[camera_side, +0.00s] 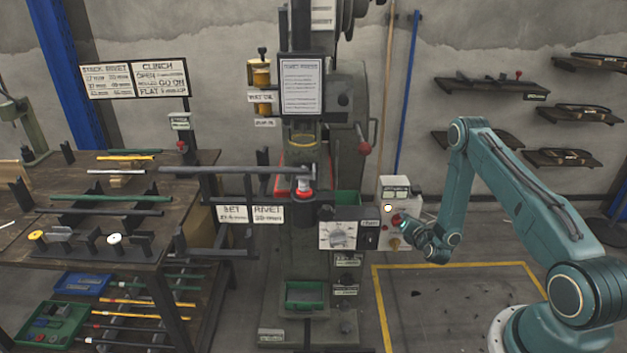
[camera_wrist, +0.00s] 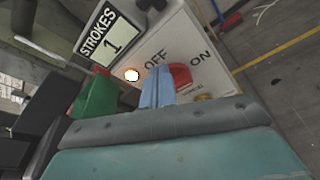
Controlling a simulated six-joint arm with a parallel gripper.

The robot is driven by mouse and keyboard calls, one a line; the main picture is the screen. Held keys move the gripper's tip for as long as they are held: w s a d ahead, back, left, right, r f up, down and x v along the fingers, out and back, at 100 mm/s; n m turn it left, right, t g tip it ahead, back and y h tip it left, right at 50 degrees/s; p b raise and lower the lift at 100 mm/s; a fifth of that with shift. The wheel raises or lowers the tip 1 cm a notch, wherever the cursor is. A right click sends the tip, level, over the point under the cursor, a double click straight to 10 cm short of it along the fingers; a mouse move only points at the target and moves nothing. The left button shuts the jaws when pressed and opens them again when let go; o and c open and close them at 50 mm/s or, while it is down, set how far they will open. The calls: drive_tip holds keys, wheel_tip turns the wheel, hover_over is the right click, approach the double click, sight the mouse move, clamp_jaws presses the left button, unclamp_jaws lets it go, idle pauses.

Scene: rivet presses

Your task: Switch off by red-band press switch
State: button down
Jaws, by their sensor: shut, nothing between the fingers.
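The rivet press (camera_side: 345,130) stands in the middle of the side view, with red around its lower tool (camera_side: 304,192). On its right is a pale switch box (camera_side: 391,186); the box fills the upper middle of the wrist view (camera_wrist: 205,45). It carries a red switch knob (camera_wrist: 181,76) between the words OFF and ON, and a lit white lamp (camera_wrist: 131,75). My gripper (camera_side: 405,222) is shut and empty at the box's front. In the wrist view its blue fingers (camera_wrist: 157,88) are just left of the red knob, on the OFF side. I cannot tell whether they touch it.
A counter (camera_wrist: 107,38) on the box reads STROKES 1. A yellow knob (camera_side: 393,243) sits below the red one. A dial panel (camera_side: 338,235) is left of the box. The workbench (camera_side: 120,255) with rods is far left. The floor inside the yellow line (camera_side: 450,265) is mostly clear.

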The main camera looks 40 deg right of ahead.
drive_tip(key=shift+s+a, duration=0.1)
drive_tip(key=shift+s+a, duration=2.05)
